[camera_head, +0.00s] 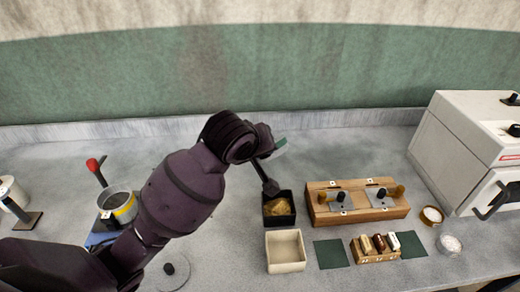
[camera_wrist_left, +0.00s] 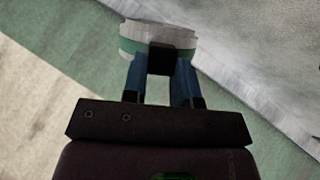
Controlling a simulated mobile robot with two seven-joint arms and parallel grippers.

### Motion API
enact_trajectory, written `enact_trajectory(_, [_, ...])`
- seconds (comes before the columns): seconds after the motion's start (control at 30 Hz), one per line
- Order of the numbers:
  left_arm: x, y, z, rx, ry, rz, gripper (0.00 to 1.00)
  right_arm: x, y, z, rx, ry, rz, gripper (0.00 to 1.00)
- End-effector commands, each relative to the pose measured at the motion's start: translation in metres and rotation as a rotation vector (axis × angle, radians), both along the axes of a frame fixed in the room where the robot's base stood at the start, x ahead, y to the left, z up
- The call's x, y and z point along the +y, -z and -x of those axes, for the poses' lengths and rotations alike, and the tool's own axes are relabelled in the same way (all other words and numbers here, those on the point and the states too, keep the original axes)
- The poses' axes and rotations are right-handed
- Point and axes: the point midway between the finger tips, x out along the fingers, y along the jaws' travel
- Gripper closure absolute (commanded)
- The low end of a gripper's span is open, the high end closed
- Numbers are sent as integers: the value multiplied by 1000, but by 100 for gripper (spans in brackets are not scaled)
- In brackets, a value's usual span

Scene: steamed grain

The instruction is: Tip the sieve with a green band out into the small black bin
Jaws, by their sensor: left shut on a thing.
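My left gripper (camera_wrist_left: 160,68) is shut on the black grip block of the sieve with a green band (camera_wrist_left: 135,46) in the wrist view. The sieve's pale rim and green band show beyond my blue fingers. In the head view, my left gripper (camera_head: 266,140) is above and behind the small black bin (camera_head: 280,221). Only a sliver of the sieve's green band (camera_head: 281,143) shows there; my wrist hides the rest. Brown grain lies in the bin. The sieve's inside is hidden, so I cannot tell what it holds. My right gripper is out of view.
A dark stick with a wide end (camera_head: 270,187) reaches to the bin's back rim. A cream box (camera_head: 286,267) stands in front of the bin, and a wooden block (camera_head: 324,213) to its right. A yellow-banded sieve (camera_head: 126,211) is at left. The counter behind the bin is clear.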

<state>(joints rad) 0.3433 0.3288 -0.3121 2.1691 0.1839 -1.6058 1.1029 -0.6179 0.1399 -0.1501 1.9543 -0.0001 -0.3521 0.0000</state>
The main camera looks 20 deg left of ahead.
Motion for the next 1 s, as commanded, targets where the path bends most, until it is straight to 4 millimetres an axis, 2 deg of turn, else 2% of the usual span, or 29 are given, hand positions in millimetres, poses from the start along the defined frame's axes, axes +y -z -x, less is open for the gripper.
enact_trajectory(0.33, [0, -3, 0, -91, 1, -153, 100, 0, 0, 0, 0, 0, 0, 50])
enact_trajectory(0.8, [0, -9, 0, -327, 0, -550, 100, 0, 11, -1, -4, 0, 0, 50])
enact_trajectory(1.0, [0, -12, 0, -354, 1, -596, 100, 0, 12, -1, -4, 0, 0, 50])
